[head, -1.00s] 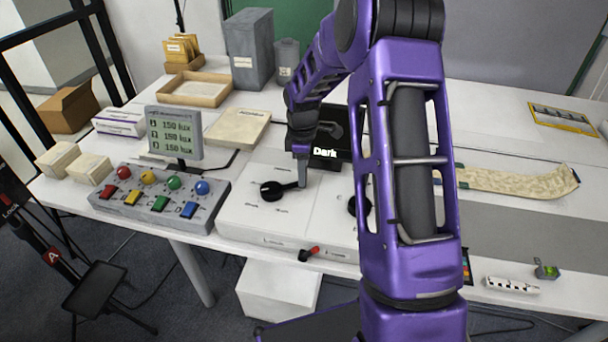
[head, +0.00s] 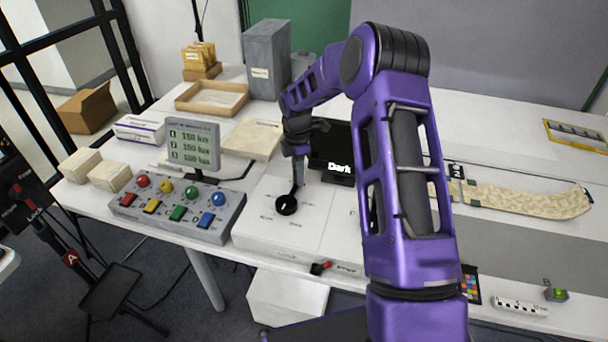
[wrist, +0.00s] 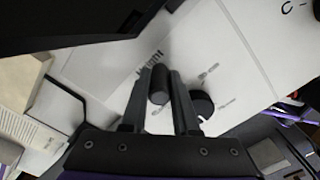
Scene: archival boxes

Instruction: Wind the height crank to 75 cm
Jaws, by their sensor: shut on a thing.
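The height crank is a black round hub (head: 286,205) with a short arm on a white panel (head: 258,232). Its arm points away from me, up and slightly right in the head view. My gripper (head: 298,168) is shut on the crank's upright handle. In the wrist view the dark cylindrical handle (wrist: 159,84) stands between the two fingers of my gripper (wrist: 157,98), with the hub (wrist: 202,104) to the right of them. Panel lettering beside the handle seems to read "Height". Its other markings are too small to read, so I cannot tell the set height.
A black screen (head: 333,164) reading "Dark" stands close behind my gripper. Left are a control box with coloured buttons (head: 180,212) and a lux display (head: 193,143). My arm hides the panel's right part.

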